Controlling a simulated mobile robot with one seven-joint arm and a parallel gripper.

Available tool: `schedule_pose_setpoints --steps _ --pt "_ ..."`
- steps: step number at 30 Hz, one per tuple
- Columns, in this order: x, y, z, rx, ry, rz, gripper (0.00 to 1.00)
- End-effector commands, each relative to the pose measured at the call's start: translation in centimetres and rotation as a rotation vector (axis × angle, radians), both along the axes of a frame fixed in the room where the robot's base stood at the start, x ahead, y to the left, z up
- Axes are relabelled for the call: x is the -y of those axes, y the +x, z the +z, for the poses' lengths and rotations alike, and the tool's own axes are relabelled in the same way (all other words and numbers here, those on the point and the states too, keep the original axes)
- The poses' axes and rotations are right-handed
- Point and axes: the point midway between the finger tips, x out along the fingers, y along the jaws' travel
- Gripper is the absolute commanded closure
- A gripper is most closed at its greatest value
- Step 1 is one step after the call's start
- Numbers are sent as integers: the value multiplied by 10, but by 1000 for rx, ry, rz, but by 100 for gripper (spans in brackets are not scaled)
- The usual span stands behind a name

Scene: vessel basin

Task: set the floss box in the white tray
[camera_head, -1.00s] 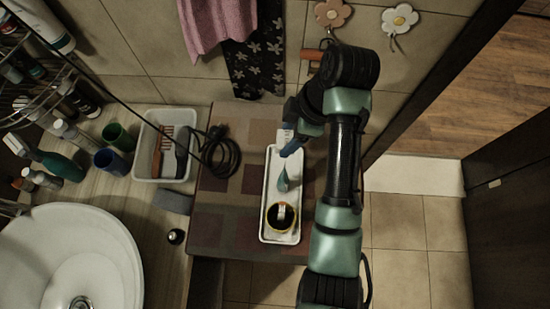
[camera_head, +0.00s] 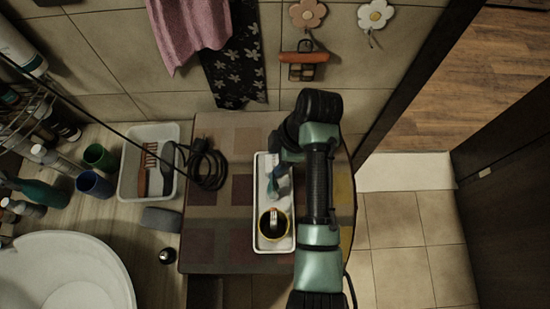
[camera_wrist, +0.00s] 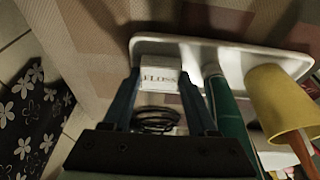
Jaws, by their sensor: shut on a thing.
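The floss box (camera_wrist: 160,74) is a small white box with FLOSS lettering, pinched between the two fingers of my gripper (camera_wrist: 159,84) in the wrist view. It is at one end of the white tray (camera_wrist: 208,45); I cannot tell whether it touches the tray floor. In the head view the tray (camera_head: 259,213) is long and narrow, and my gripper (camera_head: 279,166) is over its far end. The box is hidden there by my arm. A yellow cup (camera_wrist: 272,94) and a green tube (camera_wrist: 225,115) are in the tray.
The tray stands on a checked table (camera_head: 215,235). A coiled black cable (camera_head: 208,168) lies to its left. Further left is a white bin (camera_head: 130,178) with a comb and a brush. A patterned cloth (camera_head: 235,70) hangs behind. The table left of the tray's near half is clear.

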Motion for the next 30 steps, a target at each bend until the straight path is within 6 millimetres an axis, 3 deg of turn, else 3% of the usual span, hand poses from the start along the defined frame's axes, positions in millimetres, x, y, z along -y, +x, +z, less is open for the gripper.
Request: schedule_pose_setpoints --steps 11,12,17,26,30 --pt "-1 -5 -20 -20 -3 0 94" --pt "-1 -5 -20 -20 -3 -1 38" --pt "-2 -5 -19 -18 -2 0 11" --pt "-2 -4 -18 -16 -2 1 11" --pt "-2 -4 -2 -14 -1 -1 11"
